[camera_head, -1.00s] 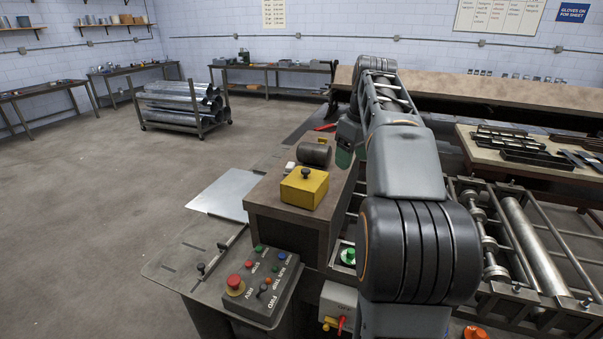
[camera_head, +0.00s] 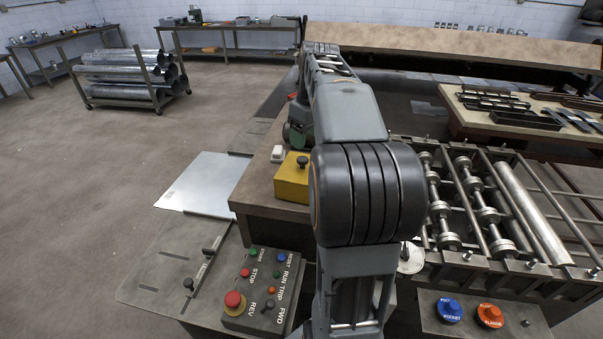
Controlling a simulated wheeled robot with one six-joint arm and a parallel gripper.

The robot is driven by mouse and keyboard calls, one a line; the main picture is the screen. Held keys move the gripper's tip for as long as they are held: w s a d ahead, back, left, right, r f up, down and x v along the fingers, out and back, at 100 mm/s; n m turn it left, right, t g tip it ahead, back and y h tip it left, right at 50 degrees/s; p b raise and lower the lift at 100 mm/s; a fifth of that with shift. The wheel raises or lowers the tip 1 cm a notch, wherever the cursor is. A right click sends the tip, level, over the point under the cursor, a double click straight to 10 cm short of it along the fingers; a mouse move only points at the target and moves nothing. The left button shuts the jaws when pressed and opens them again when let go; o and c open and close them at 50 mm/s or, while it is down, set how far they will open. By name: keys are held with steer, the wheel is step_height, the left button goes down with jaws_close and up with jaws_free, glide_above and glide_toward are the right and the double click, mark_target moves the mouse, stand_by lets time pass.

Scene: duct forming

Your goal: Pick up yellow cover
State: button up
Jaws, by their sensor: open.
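The yellow cover (camera_head: 291,182) is a box-like piece with a dark knob on top. It sits on the brown-topped housing (camera_head: 262,187) near the middle of the head view, and my arm hides its right side. My gripper (camera_head: 297,136) is just beyond the cover in the picture, with dark green fingers low over the housing. The arm hides much of it. It is open, with nothing seen in it, and appears apart from the cover.
A control panel (camera_head: 261,292) with coloured buttons stands at the near left. A metal sheet (camera_head: 203,184) lies left of the housing. Rollers (camera_head: 478,205) fill the right. Blue and orange knobs sit on a panel (camera_head: 532,318).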

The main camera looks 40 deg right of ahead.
mark_target(303, 158)
steer(key=shift+w+a+f, duration=0.1)
steer(key=shift+w+f, duration=0.05)
steer(key=shift+f, duration=1)
steer(key=shift+w+a+f, duration=0.1)
steer(key=shift+w+f, duration=0.05)
steer(key=shift+f, duration=0.95)
steer(key=shift+w+f, duration=0.15)
steer(key=shift+f, duration=1)
steer(key=shift+c, duration=0.2)
jaws_close()
